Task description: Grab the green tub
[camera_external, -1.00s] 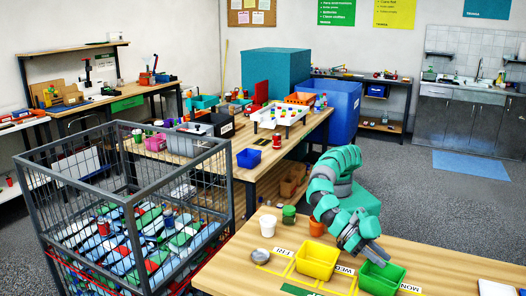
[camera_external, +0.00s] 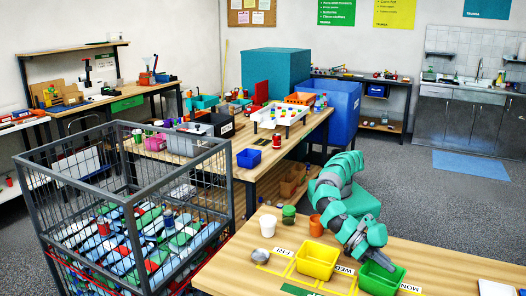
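The green tub (camera_external: 383,278) stands upright on the front table, at the marking labelled MON. It is an open rectangular bin. My gripper (camera_external: 384,262) is at the tub's back left rim, with its fingers pointing down over that edge. The wrist hides part of the rim. The fingertips are too small and covered to tell whether they are apart or closed, or whether they touch the tub.
A yellow tub (camera_external: 317,261) stands left of the green one on the same table (camera_external: 450,265). Behind it are a white cup (camera_external: 267,225), a green-topped jar (camera_external: 288,215), an orange cup (camera_external: 316,226) and a metal bowl (camera_external: 260,256). A wire cage (camera_external: 228,190) stands to the left.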

